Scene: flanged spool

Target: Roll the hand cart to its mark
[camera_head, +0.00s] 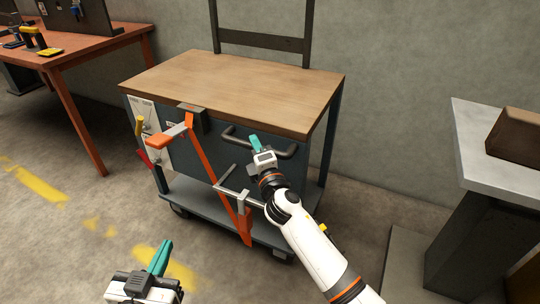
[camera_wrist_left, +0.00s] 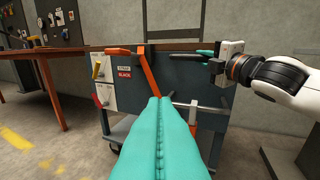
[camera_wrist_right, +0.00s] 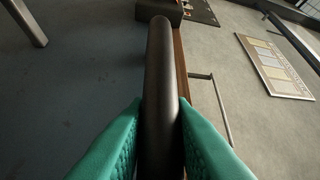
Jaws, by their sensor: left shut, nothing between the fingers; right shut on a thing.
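The hand cart (camera_head: 230,80) has a wooden top, dark side panels and a lower shelf (camera_head: 200,212) on casters, and stands by the back wall. A dark bar handle (camera_head: 240,141) runs along its front. My right gripper (camera_head: 256,143) is at this handle; in the right wrist view its teal fingers are shut around the dark bar (camera_wrist_right: 160,80). My left gripper (camera_head: 160,257) is shut and empty, low in front of the cart and apart from it; its fingers meet in the left wrist view (camera_wrist_left: 157,110). Worn yellow floor paint (camera_head: 38,184) lies left of the cart; I cannot tell which part is the mark.
An orange bar (camera_head: 210,172) slants down the cart's front. An orange-topped workbench (camera_head: 85,42) stands at the back left. A grey-topped pedestal (camera_head: 480,150) with a brown box (camera_head: 517,135) is at right. The floor left of the cart is clear.

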